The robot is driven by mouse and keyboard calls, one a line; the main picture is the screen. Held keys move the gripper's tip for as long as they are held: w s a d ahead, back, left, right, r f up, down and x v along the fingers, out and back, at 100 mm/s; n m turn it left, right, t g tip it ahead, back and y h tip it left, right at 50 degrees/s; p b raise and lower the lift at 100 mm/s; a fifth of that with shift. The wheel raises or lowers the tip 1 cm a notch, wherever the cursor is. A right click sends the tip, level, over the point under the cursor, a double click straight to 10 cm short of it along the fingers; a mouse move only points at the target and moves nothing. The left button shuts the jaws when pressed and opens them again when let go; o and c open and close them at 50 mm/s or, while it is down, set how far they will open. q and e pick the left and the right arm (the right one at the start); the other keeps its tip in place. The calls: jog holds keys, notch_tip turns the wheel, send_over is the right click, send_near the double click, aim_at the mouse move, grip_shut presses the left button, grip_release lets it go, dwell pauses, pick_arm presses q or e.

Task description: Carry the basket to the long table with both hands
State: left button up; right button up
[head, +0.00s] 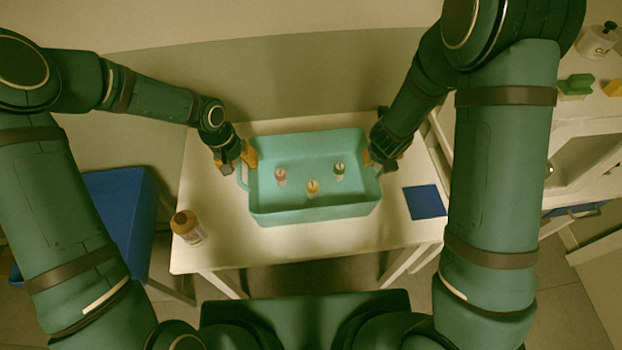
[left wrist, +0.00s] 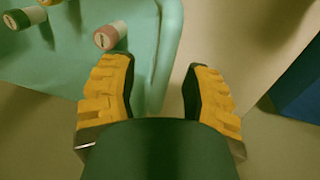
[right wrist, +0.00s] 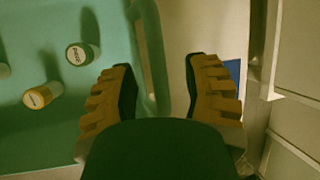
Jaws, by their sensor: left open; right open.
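The teal basket (head: 314,210) stands on a small white table and holds three small bottles: one with a pink cap (head: 280,176), one with a yellow cap (head: 312,188) and one with a green cap (head: 339,171). My left gripper (head: 246,160) is open at the basket's left end; in the left wrist view its fingers (left wrist: 158,85) are spread on either side of the handle there. My right gripper (head: 376,163) is open at the right end; in the right wrist view its fingers (right wrist: 160,78) are spread around the right handle. I cannot tell whether the fingers touch the handles.
The white table (head: 315,238) also bears a brown-capped bottle (head: 188,228) at front left and a blue square (head: 424,202) at right. A blue box-like object (head: 118,210) stands left of it. White furniture (head: 590,125) with a green item (head: 576,85) is at right.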

pick_arm(q)
jog(key=shift+c, duration=0.4)
pick_arm(e)
jog(key=shift+c, duration=0.4)
pick_arm(q)
grip_shut()
pick_arm(e)
grip_shut()
pick_arm(q)
jog(key=shift+r, duration=0.2)
pick_arm(e)
jog(key=shift+r, duration=0.2)
